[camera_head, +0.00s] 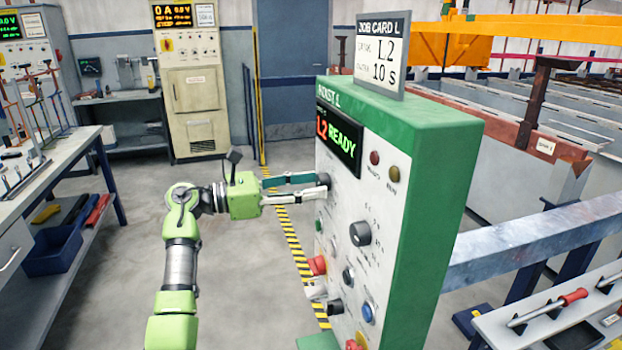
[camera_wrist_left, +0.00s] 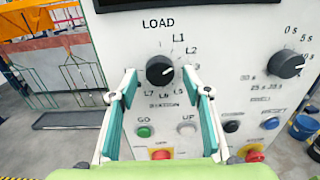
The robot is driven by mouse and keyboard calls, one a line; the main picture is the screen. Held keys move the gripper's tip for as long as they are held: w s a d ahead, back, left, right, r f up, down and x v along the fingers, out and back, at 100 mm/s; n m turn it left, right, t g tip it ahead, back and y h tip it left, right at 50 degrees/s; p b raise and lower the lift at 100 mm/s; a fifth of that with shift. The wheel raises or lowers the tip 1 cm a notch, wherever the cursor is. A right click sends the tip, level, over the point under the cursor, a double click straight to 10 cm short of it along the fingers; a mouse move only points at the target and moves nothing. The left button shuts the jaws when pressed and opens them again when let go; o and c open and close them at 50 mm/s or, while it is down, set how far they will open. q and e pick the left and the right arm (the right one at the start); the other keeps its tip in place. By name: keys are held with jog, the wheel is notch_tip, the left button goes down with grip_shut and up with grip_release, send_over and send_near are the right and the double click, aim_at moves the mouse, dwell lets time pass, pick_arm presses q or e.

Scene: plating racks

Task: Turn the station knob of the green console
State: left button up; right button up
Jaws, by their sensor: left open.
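The green console (camera_head: 450,150) stands in front of me, its white panel facing left. Its display (camera_head: 338,138) reads "L2 READY", and the job card (camera_head: 381,52) on top shows L2 and 10 s. The black station knob (camera_wrist_left: 160,70) is ringed by labels such as LOAD, L1 and L2. My left gripper (camera_head: 326,186) is open at the panel. In the left wrist view its fingertips (camera_wrist_left: 159,76) lie on either side of the knob; I cannot tell whether they touch it. In the head view the fingers partly hide the knob. My right gripper is not in view.
A second knob (camera_head: 360,233) with seconds marks sits on the panel. A green GO button (camera_wrist_left: 144,131), a pale UP button (camera_wrist_left: 187,128) and a red button (camera_head: 317,265) are lower down. A workbench (camera_head: 95,140) stands left; the floor between is clear.

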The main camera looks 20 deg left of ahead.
pick_arm(q)
jog(key=shift+w+d, duration=0.2)
jog(key=shift+d, duration=0.1)
jog(key=c, duration=1.1)
jog(key=shift+f, duration=0.1)
